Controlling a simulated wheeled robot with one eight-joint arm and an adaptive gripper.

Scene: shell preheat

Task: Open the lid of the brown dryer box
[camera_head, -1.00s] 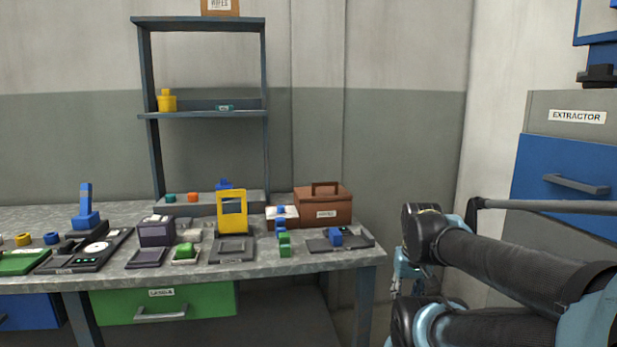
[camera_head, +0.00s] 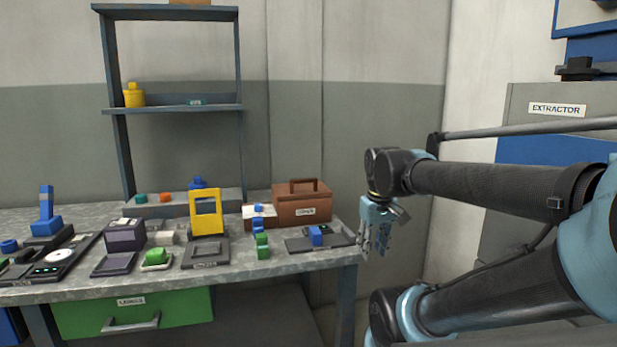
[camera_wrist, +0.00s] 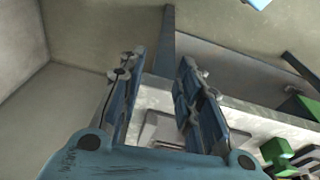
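The brown dryer box (camera_head: 297,212) stands at the back right of the grey workbench. Its lid (camera_head: 301,193) is shut, with a bar handle (camera_head: 303,182) on top and a small label on the front. My gripper (camera_head: 376,252) hangs pointing down, just right of the bench's right end and apart from the box. In the wrist view my gripper (camera_wrist: 160,95) has its two blue fingers spread, with nothing between them but the scene behind. I cannot make out the brown box in the wrist view.
Left of the brown box is a small white and brown box (camera_head: 259,217). In front lies a dark tray (camera_head: 342,237) with a blue block (camera_head: 315,236). A yellow frame (camera_head: 206,225) and a purple box (camera_head: 125,236) stand farther left. A shelf rack (camera_head: 172,109) rises behind.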

